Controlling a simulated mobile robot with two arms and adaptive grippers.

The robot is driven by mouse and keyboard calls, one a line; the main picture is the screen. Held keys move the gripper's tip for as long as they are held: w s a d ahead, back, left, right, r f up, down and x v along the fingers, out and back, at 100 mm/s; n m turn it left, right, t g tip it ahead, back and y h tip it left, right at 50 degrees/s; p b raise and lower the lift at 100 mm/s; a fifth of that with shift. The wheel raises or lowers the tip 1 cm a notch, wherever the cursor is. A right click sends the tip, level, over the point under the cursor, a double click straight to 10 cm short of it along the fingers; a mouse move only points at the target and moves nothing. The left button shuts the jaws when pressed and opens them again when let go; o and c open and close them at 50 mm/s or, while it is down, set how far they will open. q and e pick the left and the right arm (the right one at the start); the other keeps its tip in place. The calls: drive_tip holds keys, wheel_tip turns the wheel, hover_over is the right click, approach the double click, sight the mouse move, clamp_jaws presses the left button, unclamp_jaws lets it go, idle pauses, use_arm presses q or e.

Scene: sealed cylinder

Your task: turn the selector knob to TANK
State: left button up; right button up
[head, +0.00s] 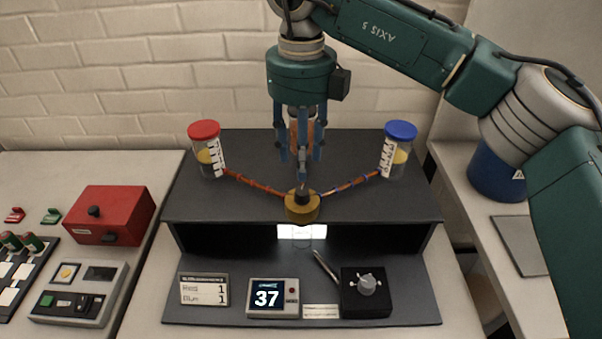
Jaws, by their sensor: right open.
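No label reading TANK is legible, so I cannot tell for sure which part is the selector knob. A grey knob with small prongs (367,285) sits on a black box (366,306) at the front right of the dark stand. A red box (100,215) at the left carries a small black knob. My right gripper (303,172) points down over the stand's upper shelf, open, just behind a brass fitting with a dark top (302,208). It is well apart from the grey knob and the red box. An orange-brown object behind its fingers is mostly hidden. My left gripper is out of view.
A red-lidded jar (206,150) and a blue-lidded jar (398,150) connect by tubes to the brass fitting. A display reading 37 (272,298), a card (204,289) and a pen-like tool (325,266) lie in front. A grey control box (80,294) stands left.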

drive_tip(key=shift+r, duration=2.25)
